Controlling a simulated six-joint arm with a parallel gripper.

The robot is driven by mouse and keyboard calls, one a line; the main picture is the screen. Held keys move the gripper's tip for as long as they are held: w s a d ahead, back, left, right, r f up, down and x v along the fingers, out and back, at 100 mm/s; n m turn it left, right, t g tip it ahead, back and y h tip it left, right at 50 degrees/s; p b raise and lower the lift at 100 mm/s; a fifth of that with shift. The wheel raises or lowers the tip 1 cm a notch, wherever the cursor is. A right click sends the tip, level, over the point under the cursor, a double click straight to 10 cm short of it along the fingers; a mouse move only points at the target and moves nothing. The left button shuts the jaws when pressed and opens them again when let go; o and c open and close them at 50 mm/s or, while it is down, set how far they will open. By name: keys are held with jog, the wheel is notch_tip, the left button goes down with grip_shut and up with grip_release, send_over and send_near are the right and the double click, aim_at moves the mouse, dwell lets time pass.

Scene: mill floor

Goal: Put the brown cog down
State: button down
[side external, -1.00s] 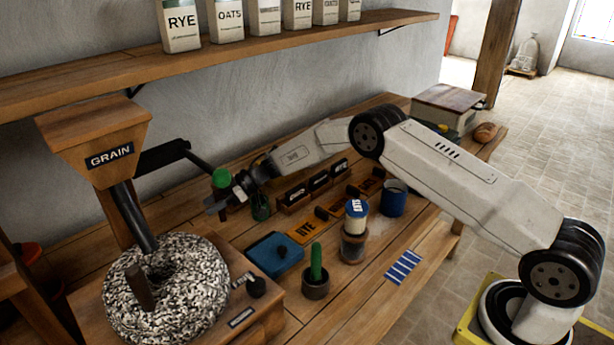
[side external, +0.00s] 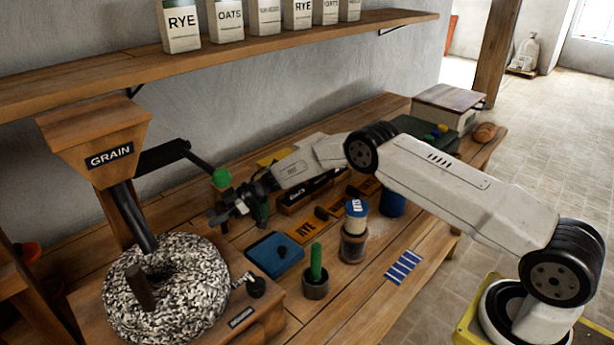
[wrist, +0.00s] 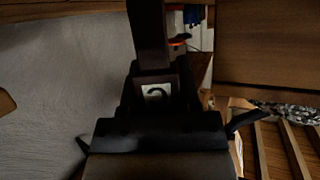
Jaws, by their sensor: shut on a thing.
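The brown cog (wrist: 150,35) looks like a dark brown bar in the wrist view. It sticks out ahead of my gripper (wrist: 155,85), which is shut on it. A pale plate with a dark mark shows at its near end. In the side view my gripper (side external: 222,213) is over the bench, right of the stone mill and just below the green crank knob. The cog is too small and dark there to make out clearly. I cannot tell how high it is above the bench.
The grain mill's speckled stone (side external: 185,285) is at front left. The green crank knob (side external: 221,177) is close to my gripper. Bare bench lies around the blue-striped card (side external: 403,267).

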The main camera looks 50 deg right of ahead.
jog(key=shift+f, duration=0.2)
jog(key=shift+c, duration=1.5)
grip_release()
jog(key=shift+r, duration=0.1)
jog(key=shift+r, duration=0.45)
jog(key=shift+s+d+r, duration=0.1)
jog(key=shift+d+r, duration=0.05)
jog(key=shift+d, duration=0.15)
jog(key=v, duration=1.1)
jog(key=shift+d, duration=0.15)
jog(key=shift+s, duration=0.1)
